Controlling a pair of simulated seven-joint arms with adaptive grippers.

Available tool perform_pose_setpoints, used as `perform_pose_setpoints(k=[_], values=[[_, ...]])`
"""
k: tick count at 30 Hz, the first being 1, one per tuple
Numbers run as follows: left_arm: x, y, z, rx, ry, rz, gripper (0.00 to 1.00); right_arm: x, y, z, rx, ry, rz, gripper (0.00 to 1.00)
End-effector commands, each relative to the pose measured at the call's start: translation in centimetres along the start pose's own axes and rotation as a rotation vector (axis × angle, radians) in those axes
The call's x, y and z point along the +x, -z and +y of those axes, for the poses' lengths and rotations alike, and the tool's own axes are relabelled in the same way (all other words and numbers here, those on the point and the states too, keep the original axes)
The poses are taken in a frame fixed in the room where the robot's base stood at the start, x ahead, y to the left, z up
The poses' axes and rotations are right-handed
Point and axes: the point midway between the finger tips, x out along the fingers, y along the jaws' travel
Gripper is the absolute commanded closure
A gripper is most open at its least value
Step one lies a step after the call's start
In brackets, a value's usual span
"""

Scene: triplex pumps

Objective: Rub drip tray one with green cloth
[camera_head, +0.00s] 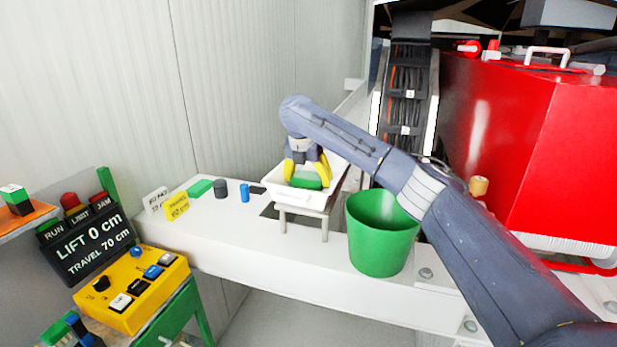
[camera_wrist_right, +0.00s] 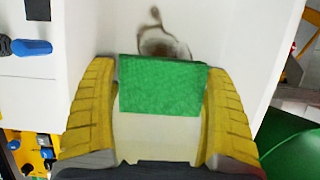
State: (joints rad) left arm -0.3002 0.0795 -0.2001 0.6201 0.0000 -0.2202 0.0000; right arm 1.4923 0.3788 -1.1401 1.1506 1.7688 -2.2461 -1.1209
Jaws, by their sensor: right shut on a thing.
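My right gripper (camera_head: 307,172) has yellow fingers and is shut on the green cloth (camera_head: 306,181). It points down into a white drip tray (camera_head: 285,193) on short legs. In the right wrist view the cloth (camera_wrist_right: 163,86) lies between the two fingers (camera_wrist_right: 160,100). A brown stain (camera_wrist_right: 165,45) shows on the white tray floor (camera_wrist_right: 215,30) just beyond the cloth's edge. I cannot tell whether the cloth touches the tray floor. The number of this tray is not readable. My left gripper is not in view.
A green bucket (camera_head: 382,235) stands right of the tray on the white beam (camera_head: 300,272). Left of the tray are a blue cylinder (camera_head: 245,193), a dark cylinder (camera_head: 220,188), a green block (camera_head: 199,188) and labels. A yellow control box (camera_head: 131,290) is at lower left. A red machine (camera_head: 530,140) fills the right.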

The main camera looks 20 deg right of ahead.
Motion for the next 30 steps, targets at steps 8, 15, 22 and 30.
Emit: perform_pose_setpoints(k=[8,15,22,30], values=[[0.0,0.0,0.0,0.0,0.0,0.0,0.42,0.5,0.2,0.0,-0.001,0.001,0.0,0.43],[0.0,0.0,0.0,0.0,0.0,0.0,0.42,0.7,0.2,-0.1,-0.001,0.001,0.0,0.43],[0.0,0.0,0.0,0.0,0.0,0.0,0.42,0.6,0.2,-1.7,0.0,0.001,0.0,0.43],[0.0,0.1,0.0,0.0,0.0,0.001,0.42,0.5,0.2,-3.3,0.001,0.001,0.0,0.43]])
